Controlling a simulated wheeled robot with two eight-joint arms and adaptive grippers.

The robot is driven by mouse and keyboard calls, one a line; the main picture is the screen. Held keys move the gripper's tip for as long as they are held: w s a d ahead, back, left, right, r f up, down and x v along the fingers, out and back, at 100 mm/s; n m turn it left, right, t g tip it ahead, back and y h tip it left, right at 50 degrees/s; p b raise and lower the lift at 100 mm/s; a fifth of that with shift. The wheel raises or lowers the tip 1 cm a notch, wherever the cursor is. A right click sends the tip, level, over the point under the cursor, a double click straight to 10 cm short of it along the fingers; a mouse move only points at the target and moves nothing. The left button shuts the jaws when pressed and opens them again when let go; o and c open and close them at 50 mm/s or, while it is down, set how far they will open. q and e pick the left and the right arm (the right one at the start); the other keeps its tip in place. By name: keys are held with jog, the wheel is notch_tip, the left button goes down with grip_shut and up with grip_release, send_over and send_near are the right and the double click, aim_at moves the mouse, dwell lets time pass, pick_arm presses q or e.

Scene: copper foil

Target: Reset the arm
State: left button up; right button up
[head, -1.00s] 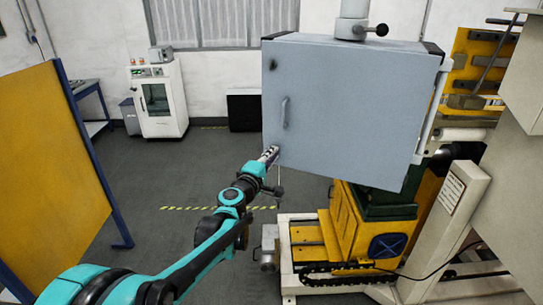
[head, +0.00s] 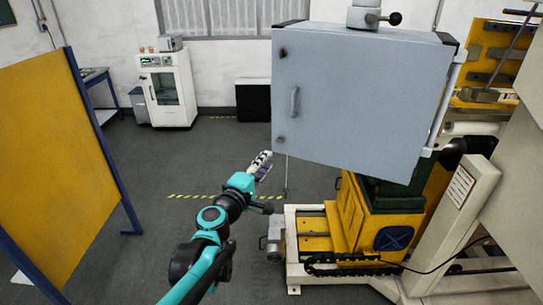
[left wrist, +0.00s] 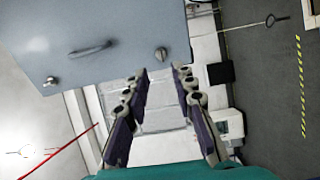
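My left arm comes in from the bottom left of the head view. Its gripper (head: 261,163) is in front of and to the lower left of the grey cabinet (head: 362,100), apart from it. In the left wrist view the two fingers of my left gripper (left wrist: 160,85) stand apart with nothing between them. The cabinet door is shut, with a handle (head: 294,102) and a small round knob below it. The cabinet also shows at the upper left of the left wrist view (left wrist: 110,55). My right gripper is in neither view.
A yellow panel with a blue frame (head: 62,160) stands at the left. A white machine (head: 167,92) and a black box (head: 253,100) stand by the back wall. Yellow and green machinery (head: 365,215) sits under the cabinet.

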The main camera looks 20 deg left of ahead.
pick_arm(q)
jog(key=shift+s, duration=0.45)
jog(key=s+d+f+m+g+h+b, duration=0.1)
jog(key=s+d+f+m+g+b, duration=0.35)
jog(key=f, duration=0.45)
jog(key=s+d+f+m+g+h+b, duration=0.1)
jog(key=s+d+f+m+g+b, duration=0.1)
jog(key=s+d+f+m+b, duration=0.45)
jog(key=s+a+f+m+g+y+b, duration=0.1)
jog(key=s+a+f+m+g+y, duration=0.1)
jog(key=s+a+f, duration=0.2)
jog(key=s+a+f+m+g+y+b, duration=0.2)
jog(key=s+a+f+m, duration=0.1)
jog(key=s+f, duration=0.6)
notch_tip(320, 180, down, 4)
jog(key=shift+s+a+r+y, duration=0.2)
jog(key=shift+s+a+y, duration=0.1)
jog(key=shift+s+a, duration=0.05)
jog(key=shift+r, duration=0.1)
